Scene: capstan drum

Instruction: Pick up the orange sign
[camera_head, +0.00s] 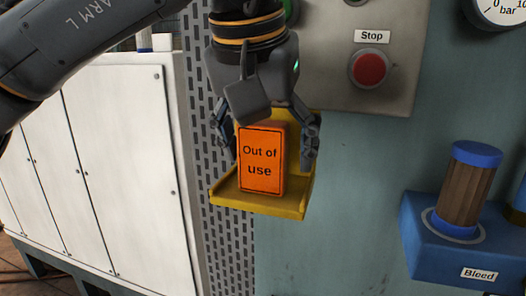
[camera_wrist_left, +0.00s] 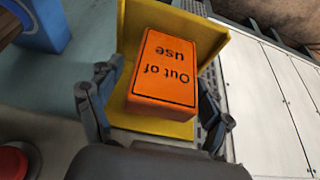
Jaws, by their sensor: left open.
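The orange sign (camera_head: 260,160) is a block reading "Out of use". It stands upright on a yellow holder (camera_head: 262,204) fixed to the front of the machine. My left gripper (camera_head: 272,150) comes from above, with its fingers spread on both sides of the sign. In the left wrist view the sign (camera_wrist_left: 166,70) lies between the two open fingers (camera_wrist_left: 155,108), with visible gaps to the fingers. The yellow holder (camera_wrist_left: 222,40) shows behind and beside it. My right gripper is in neither view.
A red Stop button (camera_head: 369,69) on a grey panel is right of the gripper. A blue block labelled Bleed (camera_head: 425,255) with a brown, blue-capped cylinder (camera_head: 466,190) is at the lower right. White cabinets (camera_head: 125,150) stand at left. A gauge (camera_head: 497,10) is at the top right.

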